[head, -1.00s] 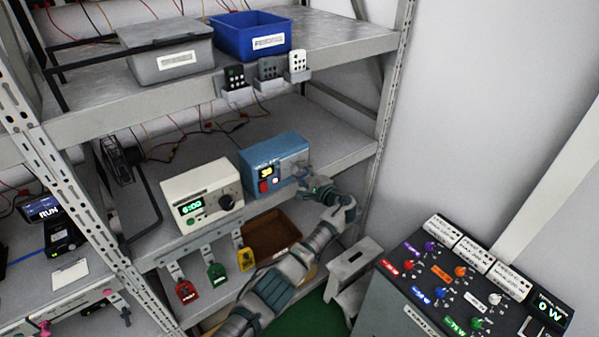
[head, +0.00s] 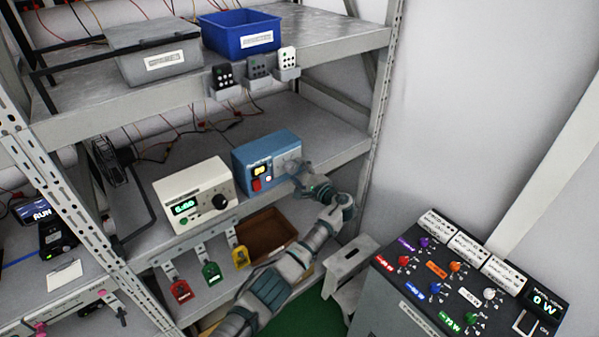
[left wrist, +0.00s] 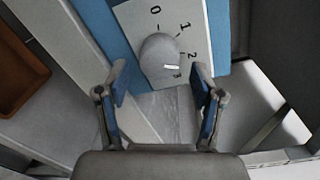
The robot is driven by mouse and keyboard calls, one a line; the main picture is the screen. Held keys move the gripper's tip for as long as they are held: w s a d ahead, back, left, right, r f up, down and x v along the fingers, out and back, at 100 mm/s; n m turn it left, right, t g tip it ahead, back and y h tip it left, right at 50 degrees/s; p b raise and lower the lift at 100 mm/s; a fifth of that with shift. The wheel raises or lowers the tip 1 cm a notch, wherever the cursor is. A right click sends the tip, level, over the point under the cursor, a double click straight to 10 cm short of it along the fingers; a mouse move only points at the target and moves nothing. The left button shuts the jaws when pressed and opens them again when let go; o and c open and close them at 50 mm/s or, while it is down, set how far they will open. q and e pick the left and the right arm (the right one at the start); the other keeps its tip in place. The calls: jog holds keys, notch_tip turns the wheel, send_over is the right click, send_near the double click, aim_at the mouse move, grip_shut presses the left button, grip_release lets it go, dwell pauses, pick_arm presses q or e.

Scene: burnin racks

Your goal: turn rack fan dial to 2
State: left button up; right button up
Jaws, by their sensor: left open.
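The blue rack unit (head: 243,177) stands on the middle shelf, with a small yellow-lit display and a red switch on its front. Its grey round dial (left wrist: 158,52) shows in the left wrist view on a pale plate marked 0, 1, 2, 3. The dial's white mark points right, towards the 2 and 3 side; the exact number is hard to tell. My left gripper (left wrist: 161,84) is open, its fingers apart on either side of the lower part of the dial, with nothing held.
A cream unit (head: 180,190) with a green display and black knob stands to the left. Red, green and yellow tags hang below by a brown tray (head: 284,226). Blue and grey bins sit above. A control console (head: 396,290) and a grey step stool (head: 350,258) are at right.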

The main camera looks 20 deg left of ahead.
pick_arm(q)
jog(key=v, duration=1.1)
jog(key=shift+d+f, duration=0.15)
jog(key=shift+f, duration=0.05)
pick_arm(e)
jog(key=shift+a, duration=0.4)
